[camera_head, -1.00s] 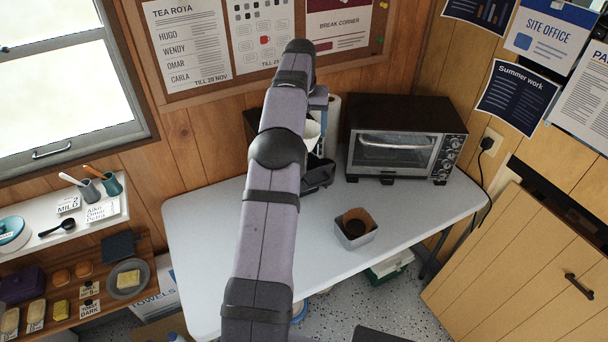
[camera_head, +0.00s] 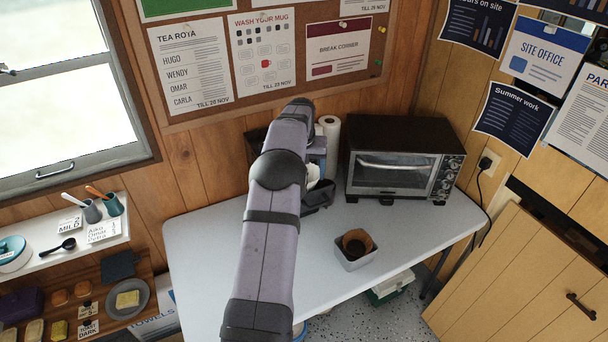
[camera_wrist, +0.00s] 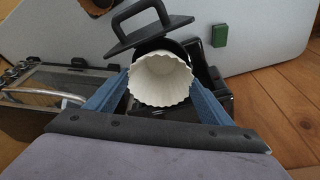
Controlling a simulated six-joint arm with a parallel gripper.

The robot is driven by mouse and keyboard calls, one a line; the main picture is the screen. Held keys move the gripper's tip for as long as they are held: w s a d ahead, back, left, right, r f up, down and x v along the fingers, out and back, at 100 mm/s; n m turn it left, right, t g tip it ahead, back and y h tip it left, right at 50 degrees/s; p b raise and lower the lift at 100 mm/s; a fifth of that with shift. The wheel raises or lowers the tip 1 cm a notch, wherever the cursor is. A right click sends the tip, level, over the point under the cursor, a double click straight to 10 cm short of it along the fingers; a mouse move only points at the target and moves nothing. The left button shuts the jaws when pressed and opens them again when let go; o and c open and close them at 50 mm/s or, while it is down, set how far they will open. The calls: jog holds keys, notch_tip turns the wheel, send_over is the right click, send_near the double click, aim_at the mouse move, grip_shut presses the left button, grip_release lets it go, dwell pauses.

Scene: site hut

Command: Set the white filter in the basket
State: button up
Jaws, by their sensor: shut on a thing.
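The white fluted filter (camera_wrist: 160,80) is between the blue fingers of my gripper (camera_wrist: 160,95), which is shut on it, its open mouth facing the wrist camera. A sliver of the filter (camera_head: 313,178) shows beside my arm in the head view. The black basket (camera_wrist: 148,32) with its loop handle is right behind the filter in the wrist view. Its dark rim shows around the top of the filter. In the head view the basket (camera_head: 319,197) juts out from the coffee machine, partly hidden by my arm. I cannot tell whether the filter touches the basket.
A toaster oven (camera_head: 395,163) stands right of the machine, with a paper roll (camera_head: 330,135) behind. A grey bin (camera_head: 356,262) holding a brown filter with dark grounds stands on the white table (camera_head: 215,262). A green block (camera_wrist: 220,35) shows in the wrist view.

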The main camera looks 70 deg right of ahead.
jog(key=shift+f, duration=0.95)
jog(key=shift+a+f, duration=0.15)
jog(key=shift+f, duration=0.5)
jog(key=o, duration=0.8)
jog(key=shift+a+f, duration=0.1)
jog(key=shift+d, duration=0.25)
jog(key=shift+r+p, duration=0.3)
jog(key=shift+r, duration=0.5)
jog(key=b+v, duration=0.3)
jog(key=v, duration=0.9)
jog(key=shift+b, duration=0.3)
